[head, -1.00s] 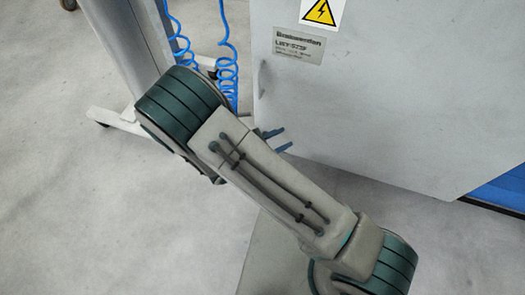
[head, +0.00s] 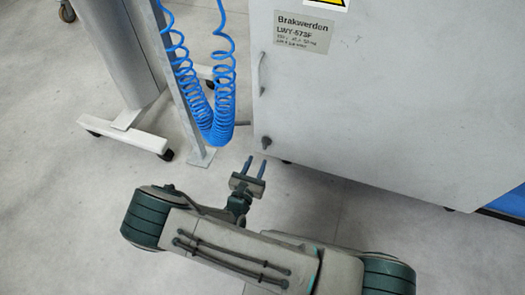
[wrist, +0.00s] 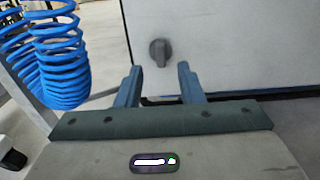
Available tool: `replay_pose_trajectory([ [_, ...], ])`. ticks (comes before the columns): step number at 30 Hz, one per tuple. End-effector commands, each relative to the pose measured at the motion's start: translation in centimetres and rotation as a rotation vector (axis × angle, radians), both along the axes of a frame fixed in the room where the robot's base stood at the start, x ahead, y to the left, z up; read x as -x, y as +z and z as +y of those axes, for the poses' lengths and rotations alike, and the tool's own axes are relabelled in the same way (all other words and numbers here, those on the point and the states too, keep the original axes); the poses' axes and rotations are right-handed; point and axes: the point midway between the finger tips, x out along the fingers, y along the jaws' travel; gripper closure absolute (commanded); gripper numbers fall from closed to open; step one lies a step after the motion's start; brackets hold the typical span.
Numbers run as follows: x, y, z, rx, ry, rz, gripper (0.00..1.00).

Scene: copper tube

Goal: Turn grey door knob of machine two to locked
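The grey door knob (head: 266,141) sits low on the left side of a pale machine door (head: 380,110). In the wrist view the knob (wrist: 160,52) is round with a raised grip that stands roughly upright, a little beyond and above my fingertips. My gripper (head: 257,166) is open and empty, just below the knob in the head view. In the wrist view its two blue-grey fingers (wrist: 160,82) are spread, with the knob lined up between them and apart from them. No lock marking is readable around the knob.
Blue coiled hoses (head: 215,110) hang left of the door, close to my gripper's left side in the wrist view. A metal post and a wheeled stand (head: 125,128) are at the left. A door handle (head: 261,75) is above the knob. The floor in front is clear.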

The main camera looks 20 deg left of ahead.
Motion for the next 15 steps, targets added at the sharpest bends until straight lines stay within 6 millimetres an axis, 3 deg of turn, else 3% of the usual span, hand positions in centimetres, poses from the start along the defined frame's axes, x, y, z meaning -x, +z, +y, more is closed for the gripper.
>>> replay_pose_trajectory([
  [6,-4.3,-0.2,-0.4,-0.002,-0.002,-0.001,0.65],
  [15,-6.9,0.0,-0.6,-0.002,-0.002,0.0,0.65],
])
